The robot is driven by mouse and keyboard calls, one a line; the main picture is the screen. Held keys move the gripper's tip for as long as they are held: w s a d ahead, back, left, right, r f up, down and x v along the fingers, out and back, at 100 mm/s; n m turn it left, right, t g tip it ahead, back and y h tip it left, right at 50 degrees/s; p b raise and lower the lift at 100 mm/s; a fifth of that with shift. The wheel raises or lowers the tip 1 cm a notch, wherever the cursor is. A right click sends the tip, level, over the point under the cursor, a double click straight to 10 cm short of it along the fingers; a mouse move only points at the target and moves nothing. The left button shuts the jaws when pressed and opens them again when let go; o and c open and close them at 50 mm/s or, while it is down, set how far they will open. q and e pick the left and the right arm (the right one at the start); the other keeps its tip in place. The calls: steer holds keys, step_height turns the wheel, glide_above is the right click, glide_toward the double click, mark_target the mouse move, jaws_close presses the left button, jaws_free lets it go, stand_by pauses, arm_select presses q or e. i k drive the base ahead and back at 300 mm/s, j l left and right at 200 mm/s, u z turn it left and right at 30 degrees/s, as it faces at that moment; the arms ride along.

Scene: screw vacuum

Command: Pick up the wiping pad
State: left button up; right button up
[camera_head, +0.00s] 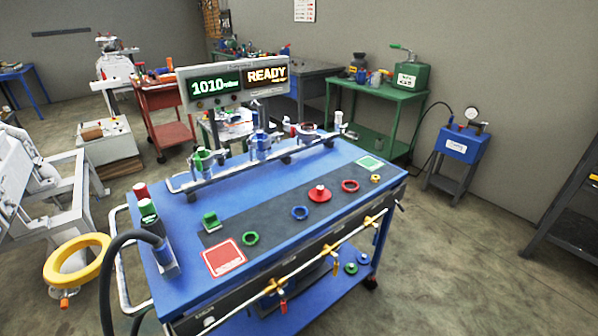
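A blue workbench cart (178,203) with a dark mat (275,222) stands in front of me. A small green block (210,221) sits at the mat's left end. It may be the wiping pad, but I cannot tell for sure. To its right on the mat are a green ring (250,238), a blue ring (299,213), a red flanged part (319,194), a dark red ring (350,186) and a small yellow part (376,178). Neither of my grippers can be made out in this view.
A red square (223,257) and a green square (369,162) mark opposite ends of the bench. A rail with fittings (260,146) and a display (238,83) stand along the back. A dark hose (107,270) and a bottle-like part (148,212) are at the left edge.

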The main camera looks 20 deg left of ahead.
mark_target(211, 221)
steer(key=u, duration=1.25)
